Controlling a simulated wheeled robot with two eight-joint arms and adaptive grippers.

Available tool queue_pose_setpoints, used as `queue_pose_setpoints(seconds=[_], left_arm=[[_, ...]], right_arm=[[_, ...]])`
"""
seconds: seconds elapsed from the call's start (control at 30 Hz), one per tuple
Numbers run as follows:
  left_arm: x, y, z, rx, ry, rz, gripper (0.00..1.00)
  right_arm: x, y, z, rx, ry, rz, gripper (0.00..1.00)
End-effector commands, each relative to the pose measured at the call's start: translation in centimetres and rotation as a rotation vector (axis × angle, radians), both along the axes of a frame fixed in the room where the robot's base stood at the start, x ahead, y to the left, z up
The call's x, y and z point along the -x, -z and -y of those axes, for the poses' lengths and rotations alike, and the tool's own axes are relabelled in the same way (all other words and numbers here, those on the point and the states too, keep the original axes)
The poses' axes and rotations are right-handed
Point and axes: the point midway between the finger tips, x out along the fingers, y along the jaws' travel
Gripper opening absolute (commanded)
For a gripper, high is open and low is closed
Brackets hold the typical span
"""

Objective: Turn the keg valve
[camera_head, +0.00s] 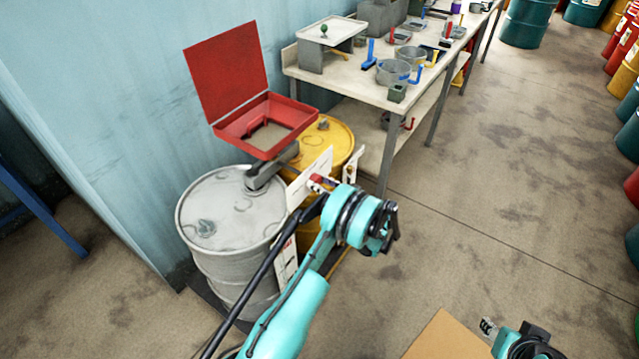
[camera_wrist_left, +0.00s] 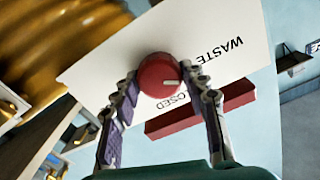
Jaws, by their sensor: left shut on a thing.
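The valve knob (camera_wrist_left: 158,76) is round and red with a short white mark, set on a white panel (camera_wrist_left: 100,62) that reads "WASTE" and, partly covered, "OSED". My left gripper (camera_wrist_left: 163,88) is shut on the knob, one finger on each side. The white mark points to the right in the wrist view. In the head view the panel (camera_head: 300,188) stands in front of the grey keg (camera_head: 208,208) and the yellow keg (camera_head: 333,138); my left arm hides much of the knob. My right gripper (camera_head: 489,327) is low at the right, away from the kegs.
A red open-lidded tray (camera_head: 240,128) sits over the kegs. A workbench (camera_head: 350,84) with pots and tools runs along the wall behind. Coloured drums (camera_head: 527,22) stand at the far right. A cardboard-coloured surface (camera_head: 440,338) lies near my right gripper.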

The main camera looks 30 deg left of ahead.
Motion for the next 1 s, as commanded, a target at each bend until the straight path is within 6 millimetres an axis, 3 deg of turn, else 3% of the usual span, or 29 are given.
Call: queue_pose_setpoints(seconds=[1.0], left_arm=[[-0.13, 0.13, 0.01, -0.069, 0.001, -0.89, 0.15]], right_arm=[[0.0, 0.0, 0.0, 0.0, 0.0, 0.0, 0.4]])
